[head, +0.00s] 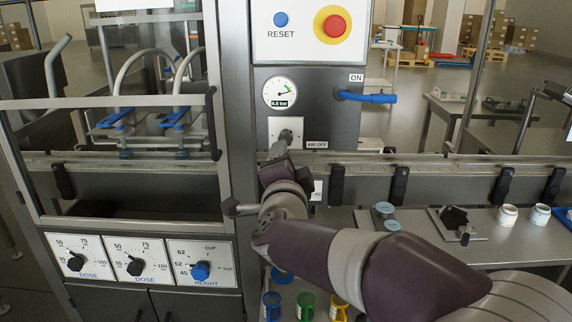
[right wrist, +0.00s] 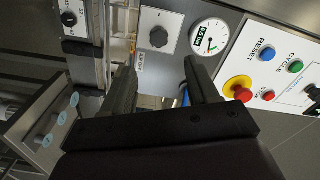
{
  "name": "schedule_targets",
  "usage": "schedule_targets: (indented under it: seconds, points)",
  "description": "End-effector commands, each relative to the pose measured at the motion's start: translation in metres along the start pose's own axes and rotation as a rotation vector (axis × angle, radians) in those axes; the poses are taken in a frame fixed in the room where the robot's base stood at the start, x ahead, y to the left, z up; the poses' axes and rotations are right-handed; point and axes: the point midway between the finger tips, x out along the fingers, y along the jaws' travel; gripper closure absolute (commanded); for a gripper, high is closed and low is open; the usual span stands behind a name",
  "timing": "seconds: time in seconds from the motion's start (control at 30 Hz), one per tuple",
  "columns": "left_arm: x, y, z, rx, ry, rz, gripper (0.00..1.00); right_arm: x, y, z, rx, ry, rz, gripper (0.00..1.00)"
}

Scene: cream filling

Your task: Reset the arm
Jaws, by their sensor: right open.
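My right arm reaches in from the lower right in the head view, and its gripper (head: 274,168) is at the machine front, just below the white switch plate (head: 277,126). In the right wrist view the two dark fingers (right wrist: 162,86) are apart with no object held between them. The dark round switch knob (right wrist: 158,37) is beyond the fingertips. The pressure gauge (right wrist: 209,36) is to its right; in the head view the gauge (head: 281,93) is above the switch plate. A blue lever (head: 366,97) points right beside the ON label. My left gripper is not in view.
A red emergency button (head: 334,26) and a blue RESET button (head: 281,19) are on the upper panel. A metal rail (head: 430,167) with black clamps crosses behind my arm. Dose dials (head: 135,268) are at lower left. Cups (head: 507,215) stand on the right shelf.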

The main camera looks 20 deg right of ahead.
Motion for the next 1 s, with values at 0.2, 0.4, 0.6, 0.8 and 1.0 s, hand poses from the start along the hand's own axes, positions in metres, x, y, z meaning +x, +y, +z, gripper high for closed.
schedule_targets:
  seconds: [0.2, 0.4, 0.6, 0.8, 1.0]
  points:
    - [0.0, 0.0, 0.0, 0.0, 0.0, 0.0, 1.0, -0.01, 0.021, 0.049, -0.199, -0.24, 0.027, 0.41]
    - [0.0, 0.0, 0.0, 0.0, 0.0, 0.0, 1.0, -0.09, 0.157, 0.114, -0.78, -0.858, 0.205, 0.41]
    - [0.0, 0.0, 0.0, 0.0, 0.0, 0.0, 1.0, -0.171, 0.262, 0.086, -1.092, -1.256, 0.42, 0.41]
    - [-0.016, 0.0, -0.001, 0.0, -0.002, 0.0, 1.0, -0.219, 0.311, 0.025, -1.157, -1.443, 0.658, 0.41]
    - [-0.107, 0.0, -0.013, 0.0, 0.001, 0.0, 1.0, -0.219, 0.224, -0.005, -1.165, -1.443, 0.642, 0.41]
